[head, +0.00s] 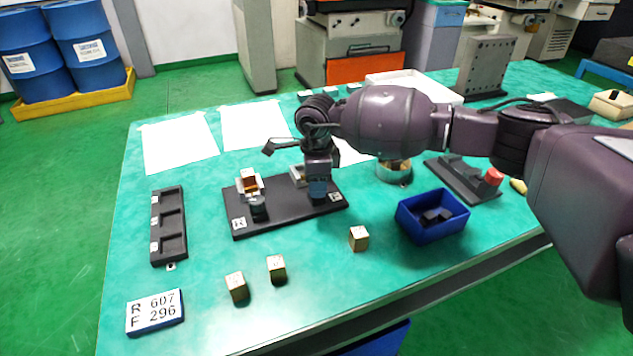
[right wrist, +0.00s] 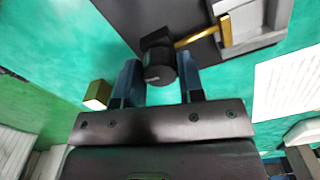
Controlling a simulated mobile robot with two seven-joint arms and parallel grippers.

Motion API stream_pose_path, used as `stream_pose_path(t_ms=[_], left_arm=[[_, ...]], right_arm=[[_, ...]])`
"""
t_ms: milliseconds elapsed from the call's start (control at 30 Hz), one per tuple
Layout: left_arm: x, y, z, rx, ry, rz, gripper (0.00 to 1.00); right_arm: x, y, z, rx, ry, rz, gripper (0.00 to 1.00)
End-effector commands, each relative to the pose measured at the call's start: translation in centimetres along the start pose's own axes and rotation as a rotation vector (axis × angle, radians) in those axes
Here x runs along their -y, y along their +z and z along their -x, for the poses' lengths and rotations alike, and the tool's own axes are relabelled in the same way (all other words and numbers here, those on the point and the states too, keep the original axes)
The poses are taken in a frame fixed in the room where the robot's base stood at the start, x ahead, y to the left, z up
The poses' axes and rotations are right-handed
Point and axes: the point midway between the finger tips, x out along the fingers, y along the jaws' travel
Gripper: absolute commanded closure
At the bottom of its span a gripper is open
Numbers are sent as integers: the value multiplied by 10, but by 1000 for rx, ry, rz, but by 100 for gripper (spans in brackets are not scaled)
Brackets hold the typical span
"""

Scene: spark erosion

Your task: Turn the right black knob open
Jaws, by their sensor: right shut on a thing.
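The black base plate (head: 281,219) lies on the teal table and carries two small fixtures, each with a black knob. The left black knob (head: 258,207) stands free in front of the left fixture. The right black knob (right wrist: 160,68) is hidden behind my gripper in the head view. In the right wrist view it sits between the two blue-grey fingers. My right gripper (head: 318,194) points down at the right part of the plate; it also shows in the right wrist view (right wrist: 160,75), shut on the right knob. My left gripper is not in view.
Wooden cubes (head: 277,269) stand in front of the plate. A blue bin (head: 406,226) with dark pieces stands to the right, and a black slotted tray (head: 155,228) lies left. A number plate (head: 155,331) is at the front left. White sheets (head: 180,142) lie behind.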

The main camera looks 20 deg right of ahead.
Motion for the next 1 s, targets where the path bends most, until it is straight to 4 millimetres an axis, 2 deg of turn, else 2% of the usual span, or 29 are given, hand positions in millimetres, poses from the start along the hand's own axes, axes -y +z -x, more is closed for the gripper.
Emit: stream_pose_path(t_ms=[300, 867, 900, 1000], left_arm=[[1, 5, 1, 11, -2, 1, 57], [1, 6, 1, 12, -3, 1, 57], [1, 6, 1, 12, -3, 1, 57], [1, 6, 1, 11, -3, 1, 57]], right_arm=[[0, 0, -1, -1, 1, 132, 88], [0, 0, -1, -1, 1, 163, 88], [0, 0, -1, -1, 1, 163, 61], [0, 0, 0, 0, 1, 163, 46]])
